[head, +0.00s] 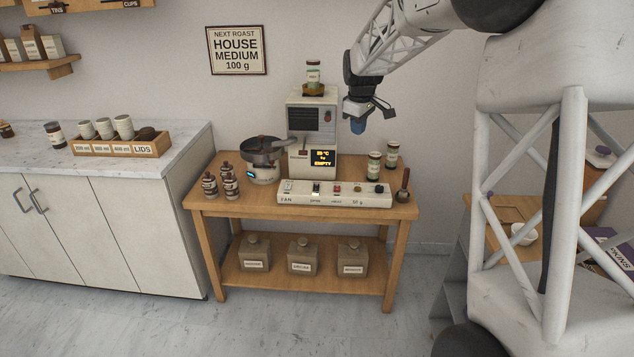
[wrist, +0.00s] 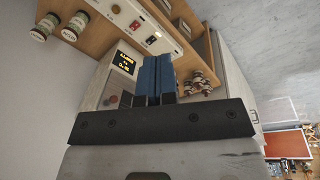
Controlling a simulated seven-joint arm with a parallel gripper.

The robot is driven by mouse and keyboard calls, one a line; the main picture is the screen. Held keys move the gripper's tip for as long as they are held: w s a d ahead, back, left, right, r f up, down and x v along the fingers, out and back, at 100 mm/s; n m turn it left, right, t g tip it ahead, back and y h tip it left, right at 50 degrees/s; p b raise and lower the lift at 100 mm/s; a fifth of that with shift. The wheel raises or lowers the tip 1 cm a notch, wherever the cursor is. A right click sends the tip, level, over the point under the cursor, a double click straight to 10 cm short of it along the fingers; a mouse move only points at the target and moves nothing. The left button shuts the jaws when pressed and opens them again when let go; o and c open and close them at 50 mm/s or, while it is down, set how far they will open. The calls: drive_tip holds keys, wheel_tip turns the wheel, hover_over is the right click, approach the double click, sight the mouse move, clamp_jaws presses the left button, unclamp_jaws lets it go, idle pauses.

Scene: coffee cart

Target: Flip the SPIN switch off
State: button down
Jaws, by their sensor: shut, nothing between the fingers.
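The long white control panel (head: 360,199) lies along the front of the wooden cart. It carries a FAN control (head: 288,186) at the left, a black switch (head: 316,188), a red switch (head: 337,188) and a dark knob (head: 379,188) by "50 g". The small labels under the two switches are too blurred to read surely, so I cannot tell which is SPIN, or its position. My gripper (head: 357,126) is shut and empty, above and behind the panel, right of the roaster.
The roaster (head: 297,120) stands behind the panel, its display (head: 323,158) lit with "EMPTY". A pan-topped pot (head: 264,160) and small bottles (head: 209,186) are left. Two jars (head: 374,167) and a wooden-handled tool (head: 403,187) are right. Air above the panel is clear.

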drive_tip(key=w+a+f+n, duration=0.2)
drive_tip(key=w+a+f, duration=0.25)
drive_tip(key=w, duration=0.35)
drive_tip(key=w+a+f+n, duration=0.2)
drive_tip(key=w+a+f, duration=0.1)
drive_tip(key=w+f, duration=0.35)
drive_tip(key=n, duration=0.2)
hover_over(317, 185)
drive_tip(key=s, duration=0.2)
wheel_tip(317, 185, down, 10)
drive_tip(key=shift+f, duration=0.2)
drive_tip(key=shift+f, duration=0.1)
drive_tip(key=shift+w+f, duration=0.3)
drive_tip(key=shift+f, duration=2)
drive_tip(key=shift+w+f, duration=0.3)
drive_tip(key=shift+f, duration=1.95)
drive_tip(key=shift+w+f, duration=0.3)
drive_tip(key=shift+f, duration=2)
drive_tip(key=shift+g, duration=0.3)
drive_tip(key=shift+f, duration=0.25)
